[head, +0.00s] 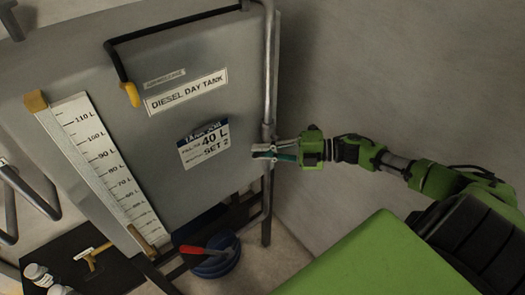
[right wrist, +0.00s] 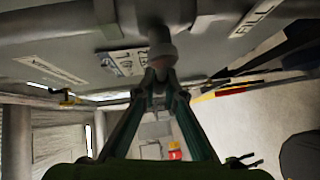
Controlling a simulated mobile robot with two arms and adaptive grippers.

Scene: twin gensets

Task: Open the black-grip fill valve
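The grey diesel day tank (head: 225,105) fills the left of the head view, with a vertical grey pipe (head: 268,80) along its right edge. My right gripper (head: 257,151) reaches in from the right, its fingertips at this pipe below the middle of the tank. In the right wrist view the fingers (right wrist: 161,76) converge, tips close together, just below a round grey pipe fitting (right wrist: 160,45). A small reddish-brown part shows by the tips; whether it is gripped is unclear. I cannot make out the black grip for certain. My left gripper is not in view.
A level gauge (head: 100,155) runs down the tank front. A black hose (head: 113,62) with a yellow end hangs at the upper left. A red-handled tool (head: 205,250) lies on a blue coil (head: 213,266) below. A green surface (head: 365,255) is at lower right.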

